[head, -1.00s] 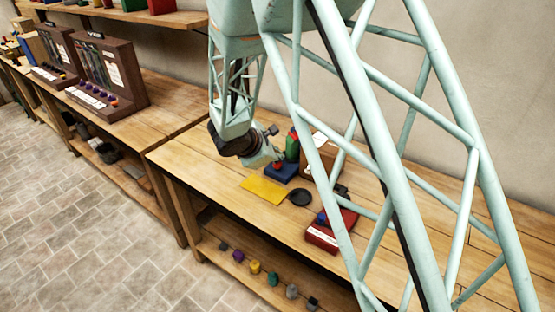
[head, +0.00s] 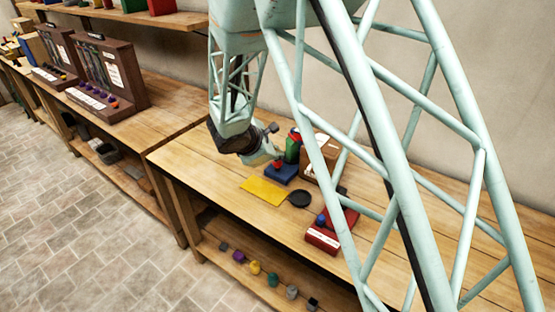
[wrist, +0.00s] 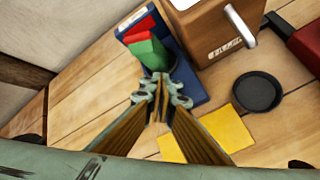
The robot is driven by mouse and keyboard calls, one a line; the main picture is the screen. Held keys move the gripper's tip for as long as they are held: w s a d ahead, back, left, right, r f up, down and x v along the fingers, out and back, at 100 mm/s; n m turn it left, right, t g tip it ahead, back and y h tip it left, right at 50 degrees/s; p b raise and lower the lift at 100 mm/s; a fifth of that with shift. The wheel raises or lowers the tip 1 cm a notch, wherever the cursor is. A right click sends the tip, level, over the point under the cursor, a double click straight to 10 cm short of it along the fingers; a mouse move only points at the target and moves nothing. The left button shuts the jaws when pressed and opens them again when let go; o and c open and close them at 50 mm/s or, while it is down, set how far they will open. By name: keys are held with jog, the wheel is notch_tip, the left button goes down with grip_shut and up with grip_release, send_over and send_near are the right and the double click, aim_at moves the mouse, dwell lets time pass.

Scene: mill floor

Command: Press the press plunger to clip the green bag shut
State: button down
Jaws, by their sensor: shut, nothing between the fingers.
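A blue base (head: 281,173) stands on the bench, with the upright green bag (head: 292,150) at its back and a red part (head: 295,133) behind the bag's top. A small red knob (head: 277,163) shows at the front of the base; I cannot tell whether it is the plunger. In the wrist view the green bag (wrist: 147,52), red part (wrist: 136,28) and blue base (wrist: 190,82) lie just beyond my fingertips. My gripper (wrist: 162,98) is shut and empty, above the bench at the near edge of the base. The fingers hide that edge.
A brown box (wrist: 216,28) with a silver handle stands right beside the base. A yellow sheet (head: 263,190) and a black round dish (head: 299,197) lie in front. A red device (head: 322,238) with a blue knob is farther right. The bench's left end is clear.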

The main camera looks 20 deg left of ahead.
jog(key=shift+r, duration=0.6)
jog(key=shift+r+p, duration=0.1)
jog(key=shift+p, duration=0.2)
jog(key=shift+r+p, duration=1.05)
jog(key=shift+r, duration=1.35)
